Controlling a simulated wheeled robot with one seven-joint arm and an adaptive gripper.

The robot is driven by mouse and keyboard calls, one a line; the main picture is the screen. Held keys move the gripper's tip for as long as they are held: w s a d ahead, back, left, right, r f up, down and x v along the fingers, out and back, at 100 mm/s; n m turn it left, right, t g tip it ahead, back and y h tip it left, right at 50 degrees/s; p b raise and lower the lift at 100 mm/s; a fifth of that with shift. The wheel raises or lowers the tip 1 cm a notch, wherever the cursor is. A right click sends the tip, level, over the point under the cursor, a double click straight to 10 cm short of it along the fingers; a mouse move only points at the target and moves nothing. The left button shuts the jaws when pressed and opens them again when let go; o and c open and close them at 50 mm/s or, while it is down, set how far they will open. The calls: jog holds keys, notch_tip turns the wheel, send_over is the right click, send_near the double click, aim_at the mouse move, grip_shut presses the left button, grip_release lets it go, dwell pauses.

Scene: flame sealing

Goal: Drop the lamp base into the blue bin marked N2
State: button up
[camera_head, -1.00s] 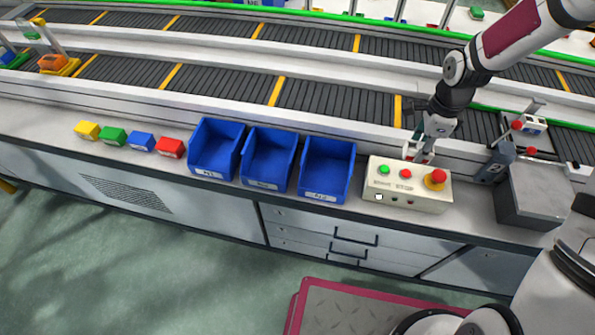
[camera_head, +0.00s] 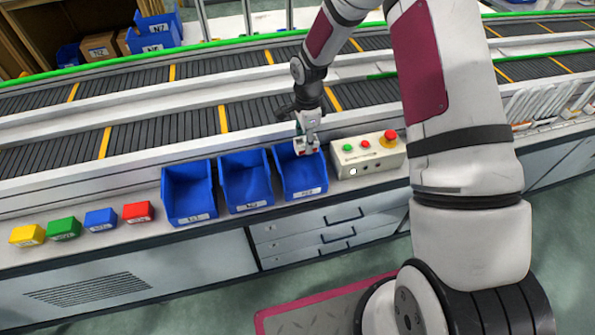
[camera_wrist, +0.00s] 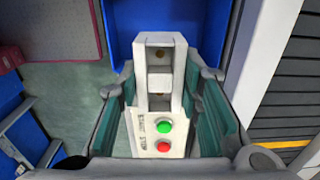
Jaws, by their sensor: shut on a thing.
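My gripper (camera_head: 308,143) is over the right of the three blue bins (camera_head: 302,179), near that bin's back edge. Blue bin wall (camera_wrist: 203,22) shows behind the lamp base. The left blue bin (camera_head: 190,201) and middle blue bin (camera_head: 248,190) stand beside the right one. Each bin has a white label on its front, too small to read surely. The bins' insides look empty where visible.
A control box (camera_head: 367,160) with green, red and yellow-red buttons stands right of the bins. Small yellow (camera_head: 27,236), green (camera_head: 64,229), blue (camera_head: 101,219) and red (camera_head: 138,212) blocks lie to the left. Conveyors (camera_head: 150,135) run behind.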

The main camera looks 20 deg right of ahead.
jog(key=shift+f+b, duration=0.5)
jog(key=shift+f, duration=1.9)
jog(key=o, duration=1.2)
notch_tip(320, 180, up, 11)
jog(key=shift+f, duration=0.1)
jog(key=shift+r, duration=0.65)
